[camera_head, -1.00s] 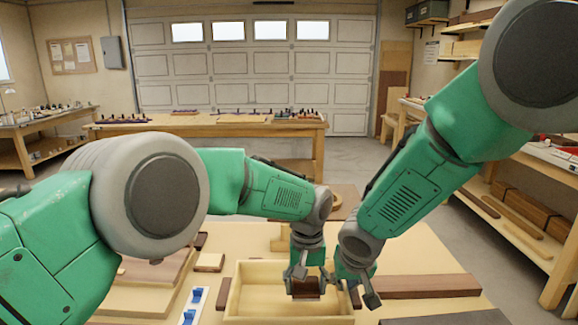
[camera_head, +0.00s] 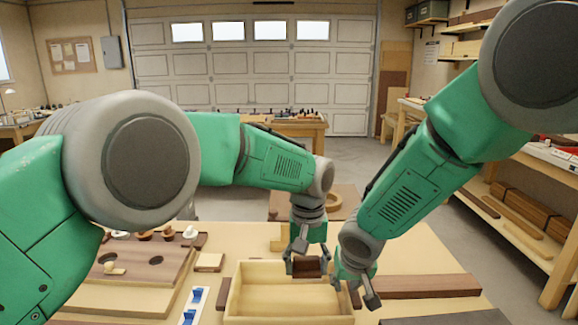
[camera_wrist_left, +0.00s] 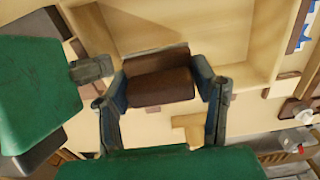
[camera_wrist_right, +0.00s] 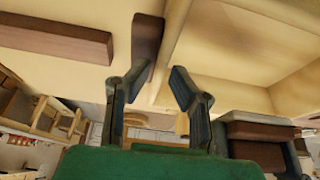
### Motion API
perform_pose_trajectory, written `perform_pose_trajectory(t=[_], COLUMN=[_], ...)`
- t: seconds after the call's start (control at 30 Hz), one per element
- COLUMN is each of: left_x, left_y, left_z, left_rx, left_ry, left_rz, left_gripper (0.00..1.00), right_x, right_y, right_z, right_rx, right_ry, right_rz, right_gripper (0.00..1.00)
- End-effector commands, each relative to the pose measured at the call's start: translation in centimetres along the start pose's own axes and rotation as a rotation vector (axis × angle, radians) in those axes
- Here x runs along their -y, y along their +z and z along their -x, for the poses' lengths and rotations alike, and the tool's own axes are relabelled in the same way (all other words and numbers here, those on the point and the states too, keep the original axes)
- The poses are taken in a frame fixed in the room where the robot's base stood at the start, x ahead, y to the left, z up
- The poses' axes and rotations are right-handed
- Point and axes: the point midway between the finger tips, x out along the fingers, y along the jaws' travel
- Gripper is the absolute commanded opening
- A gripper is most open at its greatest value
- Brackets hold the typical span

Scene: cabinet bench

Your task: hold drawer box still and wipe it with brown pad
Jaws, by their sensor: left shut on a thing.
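The drawer box (camera_head: 262,308) is a pale, open wooden box on the bench, in front of me. My left gripper (camera_head: 306,262) is shut on the brown pad (camera_wrist_left: 158,84) and holds it at the far wall of the box, level with its rim. Whether the pad touches the wood is hard to tell.
A long dark plank (camera_head: 432,286) lies right of the box. On the left are a board with round holes (camera_head: 140,266), a small pale block (camera_head: 209,262) and a white strip with blue parts (camera_head: 194,306). Dark blocks stand close beside the box.

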Motion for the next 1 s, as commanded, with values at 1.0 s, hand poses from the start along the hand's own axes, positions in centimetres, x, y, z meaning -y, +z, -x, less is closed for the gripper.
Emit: perform_pose_trajectory(t=[1.0], left_x=[-0.1], left_y=[0.0], left_z=[4.7], left_rx=[-0.001], left_ry=[-0.001], left_rz=[-0.001], left_gripper=[0.09], right_x=[0.0], right_y=[-2.2], right_z=[5.1], right_rx=[-0.003], right_ry=[0.000], right_rz=[0.000], right_gripper=[0.34])
